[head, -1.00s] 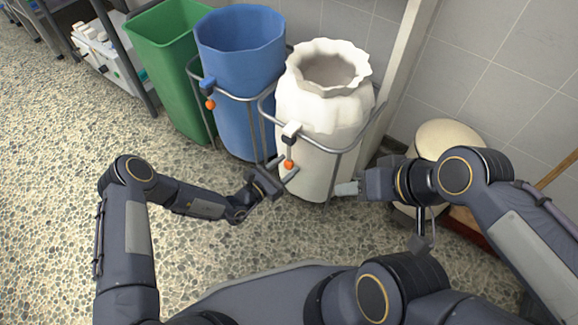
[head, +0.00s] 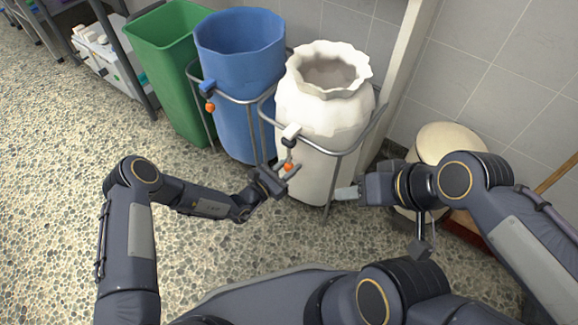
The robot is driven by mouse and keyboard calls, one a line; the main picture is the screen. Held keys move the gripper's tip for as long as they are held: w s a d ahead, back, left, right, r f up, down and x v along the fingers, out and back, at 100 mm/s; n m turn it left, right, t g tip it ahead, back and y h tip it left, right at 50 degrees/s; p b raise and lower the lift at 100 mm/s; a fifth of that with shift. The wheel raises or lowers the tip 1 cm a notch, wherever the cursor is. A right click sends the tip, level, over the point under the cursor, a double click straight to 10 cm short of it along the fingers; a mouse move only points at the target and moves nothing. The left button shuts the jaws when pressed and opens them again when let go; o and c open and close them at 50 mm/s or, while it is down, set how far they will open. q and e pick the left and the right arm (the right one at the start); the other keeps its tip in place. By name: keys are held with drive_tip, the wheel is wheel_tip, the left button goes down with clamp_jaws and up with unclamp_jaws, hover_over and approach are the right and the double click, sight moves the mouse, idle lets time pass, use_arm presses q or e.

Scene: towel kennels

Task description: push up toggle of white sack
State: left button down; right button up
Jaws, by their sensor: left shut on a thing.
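The white sack (head: 322,115) stands upright in a metal frame, its gathered mouth open.
A blue sack (head: 240,60) with its own blue toggle and orange ball (head: 210,107) stands left of the white one. A green bin (head: 170,60) is beyond it. A cream lidded bin (head: 446,142) stands at right by the tiled wall. The pebbled floor in front is clear.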

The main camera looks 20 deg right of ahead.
use_arm(q)
wheel_tip(320, 180, down, 3)
drive_tip(key=shift+r+b, duration=0.15)
drive_tip(key=shift+b, duration=0.55)
drive_tip(key=shift+r, duration=0.1)
drive_tip(key=c, duration=1.1)
unclamp_jaws()
drive_tip(key=shift+s+a+p, duration=0.15)
drive_tip(key=shift+a+p, duration=0.2)
drive_tip(key=p+v, duration=0.2)
drive_tip(key=v, duration=0.5)
